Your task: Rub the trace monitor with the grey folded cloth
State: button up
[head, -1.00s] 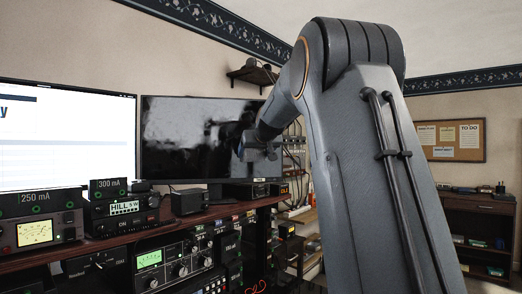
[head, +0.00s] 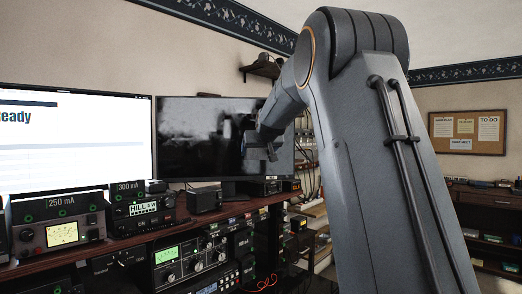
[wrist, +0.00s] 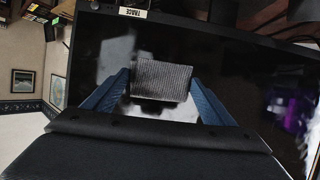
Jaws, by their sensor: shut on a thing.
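The trace monitor (head: 195,155) is the dark screen right of the white one in the head view. Smeary grey patches show on its glass. In the wrist view the trace monitor (wrist: 245,85) fills most of the picture, with a "TRACE" label on its frame. My gripper (head: 262,148) is in front of the right part of this screen. In the wrist view its blue fingers (wrist: 160,88) are shut on the grey folded cloth (wrist: 162,80), which lies between them, facing the glass. I cannot tell whether the cloth touches the glass.
A lit white monitor (head: 75,140) stands to the left. A shelf below holds radio units, among them a 250 mA meter box (head: 60,222) and a 300 mA unit (head: 140,208). A small wall shelf (head: 262,68) is above. Cables hang right of the trace monitor.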

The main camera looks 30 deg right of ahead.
jog(key=shift+w+a+f, duration=0.1)
jog(key=shift+a+f, duration=0.05)
jog(key=shift+a, duration=0.05)
jog(key=shift+s+a+f, duration=0.15)
jog(key=shift+s+a, duration=0.15)
jog(key=shift+s+b, duration=0.6)
jog(key=shift+s, duration=0.65)
jog(key=shift+s+a+b, duration=0.15)
jog(key=shift+s+a, duration=0.05)
jog(key=shift+s, duration=0.45)
jog(key=shift+s+a+b, duration=0.15)
jog(key=shift+s+a, duration=0.05)
jog(key=shift+s, duration=0.4)
jog(key=shift+s, duration=0.1)
jog(key=shift+s+a+b, duration=0.2)
jog(key=shift+s+b, duration=0.05)
jog(key=shift+s, duration=0.45)
jog(key=shift+s+a+b, duration=0.15)
jog(key=shift+s+b, duration=0.05)
jog(key=shift+s, duration=0.45)
